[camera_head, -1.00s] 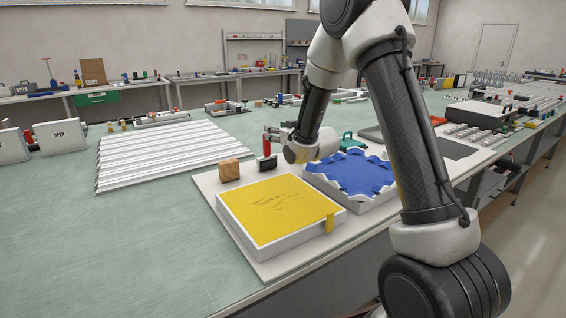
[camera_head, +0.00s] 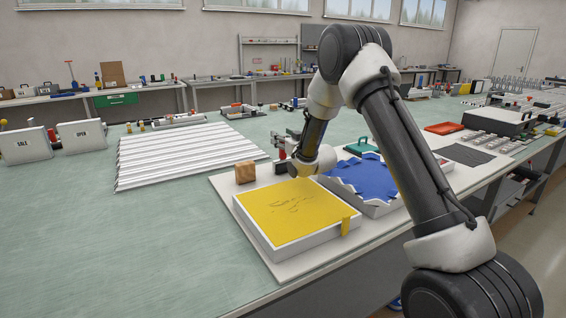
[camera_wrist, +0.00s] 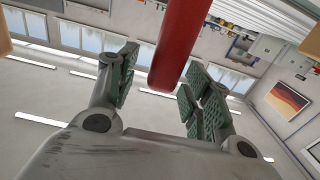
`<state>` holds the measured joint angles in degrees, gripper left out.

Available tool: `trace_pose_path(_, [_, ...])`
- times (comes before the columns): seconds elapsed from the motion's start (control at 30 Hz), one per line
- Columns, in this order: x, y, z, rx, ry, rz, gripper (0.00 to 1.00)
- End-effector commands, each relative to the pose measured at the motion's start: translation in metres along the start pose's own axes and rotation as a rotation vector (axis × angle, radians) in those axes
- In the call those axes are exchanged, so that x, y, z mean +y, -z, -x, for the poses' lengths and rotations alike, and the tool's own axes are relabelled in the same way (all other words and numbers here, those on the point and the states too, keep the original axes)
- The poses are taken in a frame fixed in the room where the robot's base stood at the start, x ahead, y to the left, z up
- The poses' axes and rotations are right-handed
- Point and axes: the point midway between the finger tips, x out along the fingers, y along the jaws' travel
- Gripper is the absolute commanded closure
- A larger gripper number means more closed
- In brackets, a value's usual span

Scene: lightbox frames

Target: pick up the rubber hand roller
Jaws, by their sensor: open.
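The rubber hand roller (camera_head: 281,154) shows in the head view as a small upright red handle with a dark part below, left of my gripper (camera_head: 288,142). My wrist partly hides it. In the wrist view, the red handle (camera_wrist: 181,42) comes down from the top edge, between the green-padded fingers of my open gripper (camera_wrist: 157,75). There is clear space between the handle and the pads at both sides, so nothing is gripped. The roller's lower end is not seen in the wrist view.
A wooden block (camera_head: 245,172) stands left of the roller. A yellow-covered tray (camera_head: 290,245) lies in front, and a blue-sheeted tray (camera_head: 382,208) lies to the right. A ribbed white panel (camera_head: 180,160) lies at left. The green tabletop (camera_head: 150,235) at front left is clear.

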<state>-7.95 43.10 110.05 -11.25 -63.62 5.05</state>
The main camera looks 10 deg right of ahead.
Motion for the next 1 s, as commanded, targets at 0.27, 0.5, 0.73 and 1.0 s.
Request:
trace_pose_path(0.27, [0.000,0.000,0.001,0.000,0.000,0.000,0.81])
trace_pose_path(0.5, [0.000,0.001,0.001,0.001,0.000,0.000,1.00])
trace_pose_path(0.73, [0.000,0.012,0.000,0.004,0.000,0.001,1.00])
trace_pose_path(1.0, [0.000,0.067,0.001,0.006,0.000,0.001,1.00])
